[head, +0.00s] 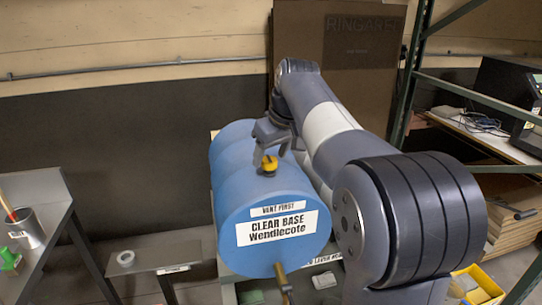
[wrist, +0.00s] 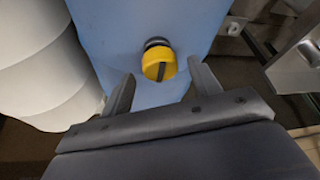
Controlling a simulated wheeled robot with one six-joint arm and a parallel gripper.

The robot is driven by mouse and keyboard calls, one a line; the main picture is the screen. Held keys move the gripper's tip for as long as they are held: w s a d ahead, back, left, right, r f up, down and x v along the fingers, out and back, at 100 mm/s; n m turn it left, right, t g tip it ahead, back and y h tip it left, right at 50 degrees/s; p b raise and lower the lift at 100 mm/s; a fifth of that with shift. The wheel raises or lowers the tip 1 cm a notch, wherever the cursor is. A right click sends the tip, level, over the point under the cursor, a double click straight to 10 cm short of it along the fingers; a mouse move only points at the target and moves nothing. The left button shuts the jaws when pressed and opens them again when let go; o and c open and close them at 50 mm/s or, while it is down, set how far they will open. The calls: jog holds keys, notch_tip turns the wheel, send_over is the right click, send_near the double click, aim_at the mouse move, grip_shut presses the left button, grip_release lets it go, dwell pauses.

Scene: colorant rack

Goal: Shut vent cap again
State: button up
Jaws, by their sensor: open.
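A blue drum (head: 240,185) labelled "CLEAR BASE Wendlecote" and "VENT FIRST" lies on its side in the head view. The yellow vent cap (head: 269,163) sits on top of the drum near its labelled end. My gripper (head: 278,148) is above the drum, close to the cap. In the wrist view my gripper (wrist: 160,82) is open, its fingers apart on either side below the cap, holding nothing. I cannot tell whether the cap is fully seated.
A brass-coloured tap (head: 283,278) sticks out below the drum's labelled end. A green shelf frame (head: 408,80) rises at the right.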

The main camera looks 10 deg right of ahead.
jog(key=shift+w+a+f, duration=0.1)
jog(key=shift+f, duration=0.25)
jog(key=shift+c, duration=0.2)
jog(key=c, duration=0.9)
